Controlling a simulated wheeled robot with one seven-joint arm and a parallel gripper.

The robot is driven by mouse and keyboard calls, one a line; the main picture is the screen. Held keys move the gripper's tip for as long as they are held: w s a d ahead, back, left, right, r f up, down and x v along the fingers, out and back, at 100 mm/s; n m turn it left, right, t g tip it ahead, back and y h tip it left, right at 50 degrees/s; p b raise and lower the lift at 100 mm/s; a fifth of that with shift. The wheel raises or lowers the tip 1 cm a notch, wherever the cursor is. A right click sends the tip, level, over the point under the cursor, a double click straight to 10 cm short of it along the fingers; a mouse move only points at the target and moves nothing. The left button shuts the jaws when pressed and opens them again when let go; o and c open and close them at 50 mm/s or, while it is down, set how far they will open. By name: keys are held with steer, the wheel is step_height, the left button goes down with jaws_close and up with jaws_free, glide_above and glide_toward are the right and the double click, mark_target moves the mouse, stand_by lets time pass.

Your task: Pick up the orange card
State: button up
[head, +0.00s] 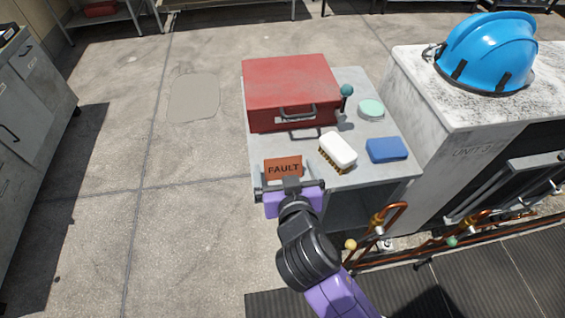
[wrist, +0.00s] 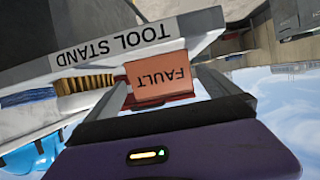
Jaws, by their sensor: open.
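The orange card (head: 283,168), marked FAULT, stands near the front left edge of the grey tool stand (head: 369,182) in the head view. In the wrist view the card (wrist: 158,78) appears upside down, between and beyond the two fingers. My gripper (head: 290,184) is at the front edge of the stand, just in front of the card. It is open, with its fingers (wrist: 163,88) apart on either side of the card's lower part. I cannot tell whether either finger touches the card.
A white-backed brush (head: 339,149) lies right of the card, with a blue block (head: 386,150) beyond it. A red toolbox (head: 290,85), a teal-knobbed tool (head: 346,92) and a mint round item (head: 371,109) are behind. Copper pipes (head: 391,214) run at right. Floor at left is clear.

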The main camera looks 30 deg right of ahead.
mark_target(281, 157)
steer(key=p+x, duration=0.1)
steer(key=x, duration=0.4)
steer(key=shift+w+d, duration=0.1)
steer(key=shift+w, duration=0.25)
steer(key=shift+r, duration=0.1)
steer(key=c, duration=1.3)
